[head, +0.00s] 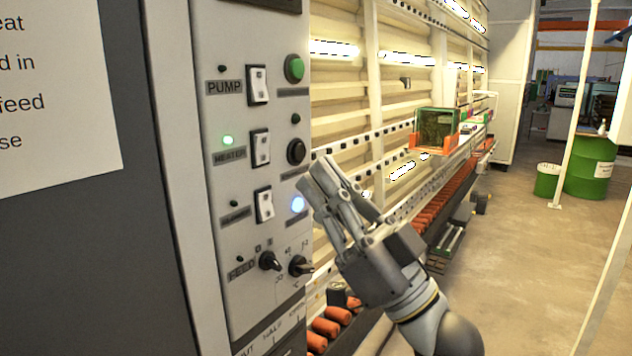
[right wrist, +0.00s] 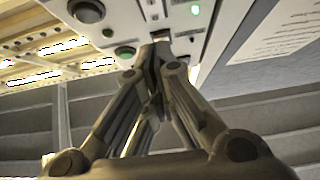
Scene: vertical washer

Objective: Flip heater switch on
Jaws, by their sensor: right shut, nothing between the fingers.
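The heater switch (head: 260,148) is a white rocker in a black frame on the grey control panel (head: 225,290), right of the HEATER label (head: 229,157). The small lamp (head: 228,140) above that label glows green. My right gripper (head: 316,174) is shut and empty, in front of the panel's right edge, to the right of and slightly below the heater switch, apart from it. In the right wrist view its closed fingers (right wrist: 155,58) point up toward the panel. Which way the rocker is pressed is hard to tell. My left gripper is out of view.
The pump switch (head: 258,85) sits above, and another white rocker (head: 264,205) below. Feed knobs (head: 269,261) are lower.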

